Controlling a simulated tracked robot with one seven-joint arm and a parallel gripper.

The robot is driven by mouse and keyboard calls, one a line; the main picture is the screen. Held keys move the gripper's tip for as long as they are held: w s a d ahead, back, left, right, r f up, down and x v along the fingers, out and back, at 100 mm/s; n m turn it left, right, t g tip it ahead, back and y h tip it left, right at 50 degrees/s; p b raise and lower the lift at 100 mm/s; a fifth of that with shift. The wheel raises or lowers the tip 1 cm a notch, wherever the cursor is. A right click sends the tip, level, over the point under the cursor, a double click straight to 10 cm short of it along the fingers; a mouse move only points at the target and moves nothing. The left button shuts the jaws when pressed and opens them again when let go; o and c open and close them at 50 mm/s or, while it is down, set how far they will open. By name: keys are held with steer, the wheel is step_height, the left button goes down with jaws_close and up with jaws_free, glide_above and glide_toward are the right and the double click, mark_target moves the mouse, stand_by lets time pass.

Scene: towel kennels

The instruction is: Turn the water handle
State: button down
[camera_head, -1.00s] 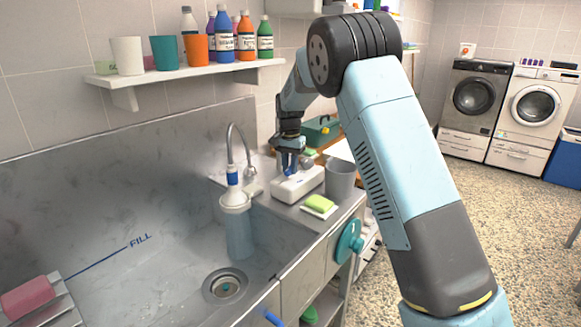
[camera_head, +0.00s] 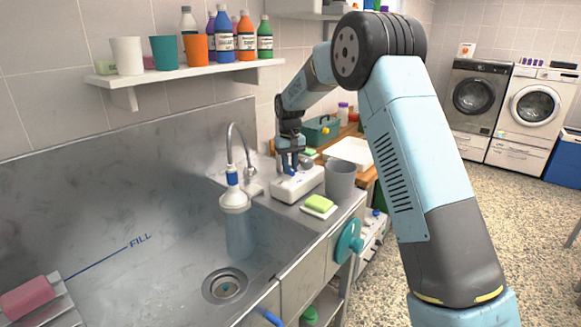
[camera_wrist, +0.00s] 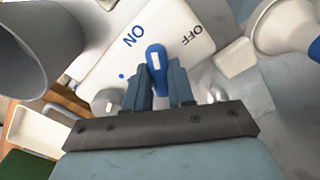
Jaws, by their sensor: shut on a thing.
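The water handle is a blue lever (camera_wrist: 155,56) on a white box (camera_wrist: 100,80) marked ON and OFF. In the wrist view it stands between the two words, a little closer to ON. My gripper (camera_wrist: 160,75) is shut on the handle, with one finger on each side of it. In the head view the white box (camera_head: 303,186) stands on the counter to the right of the tap (camera_head: 234,146). My gripper (camera_head: 290,168) reaches down onto it, and the handle is mostly hidden by the fingers there.
A grey cup (camera_head: 341,182) stands close to the right of the box. A yellow-green sponge (camera_head: 319,203) lies in front. A green toolbox (camera_head: 320,131) is behind.

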mark_target(290, 167)
stand_by(0.4)
steer(key=c, duration=1)
jaws_free()
steer(key=shift+o, duration=0.2)
steer(key=shift+r, duration=0.1)
step_height(290, 167, up, 14)
steer(key=shift+f, duration=0.25)
